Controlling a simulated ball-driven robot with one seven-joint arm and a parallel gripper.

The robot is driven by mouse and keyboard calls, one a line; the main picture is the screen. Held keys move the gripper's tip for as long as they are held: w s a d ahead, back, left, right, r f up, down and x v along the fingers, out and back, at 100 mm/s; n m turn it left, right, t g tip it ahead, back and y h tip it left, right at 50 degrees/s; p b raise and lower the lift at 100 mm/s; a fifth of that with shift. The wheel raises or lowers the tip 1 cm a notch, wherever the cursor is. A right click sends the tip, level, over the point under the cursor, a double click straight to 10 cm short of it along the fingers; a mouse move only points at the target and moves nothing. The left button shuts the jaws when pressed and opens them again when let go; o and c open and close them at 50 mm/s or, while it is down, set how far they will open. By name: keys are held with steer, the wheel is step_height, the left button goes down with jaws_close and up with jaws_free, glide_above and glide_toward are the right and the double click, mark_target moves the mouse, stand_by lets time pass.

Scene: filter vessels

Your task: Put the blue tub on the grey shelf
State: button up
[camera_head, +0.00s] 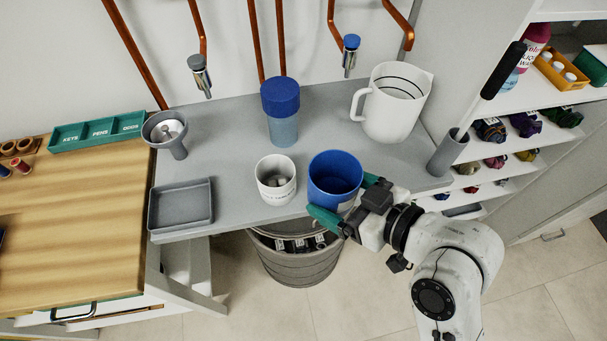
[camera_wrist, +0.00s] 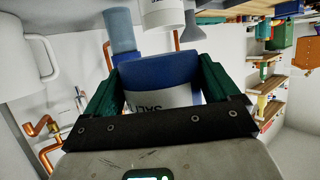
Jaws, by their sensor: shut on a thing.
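The blue tub (camera_head: 334,172) is open-topped and looks upright at the front edge of the grey shelf (camera_head: 235,150). I cannot tell whether its base touches the shelf. My gripper (camera_head: 342,196) is shut on the blue tub, with one green finger on each side of it. In the wrist view the tub (camera_wrist: 160,72) fills the space between the green fingers, and a white label with dark letters shows on it. My gripper hides part of the tub's lower side.
A white cup (camera_head: 276,190) stands just left of the tub. A blue-lidded container (camera_head: 281,112), white jug (camera_head: 394,105), grey funnel (camera_head: 165,130) and grey tray (camera_head: 181,206) also stand on the shelf. A grey bin (camera_head: 296,264) is below its front edge.

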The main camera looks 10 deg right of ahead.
mark_target(338, 165)
steer(key=shift+w+a, duration=0.1)
steer(key=w+d+f, duration=0.1)
steer(key=w+f, duration=0.1)
steer(key=w, duration=0.1)
steer(key=w+d+f+p, duration=0.1)
steer(key=w+f, duration=0.2)
steer(key=w, duration=0.1)
steer(key=w+d+f, duration=0.1)
steer(key=w+f, duration=0.2)
steer(key=w, duration=0.1)
steer(key=shift+w+d, duration=0.2)
steer(key=shift+d, duration=0.15)
steer(key=shift+w+d+f+p, duration=0.15)
steer(key=shift+w+f+p, duration=0.15)
steer(key=shift+w+f, duration=0.35)
steer(key=shift+f+p, duration=0.4)
steer(key=shift+f, duration=1.25)
steer(key=shift+f, duration=0.1)
steer(key=shift+f, duration=0.1)
steer(key=o, duration=0.8)
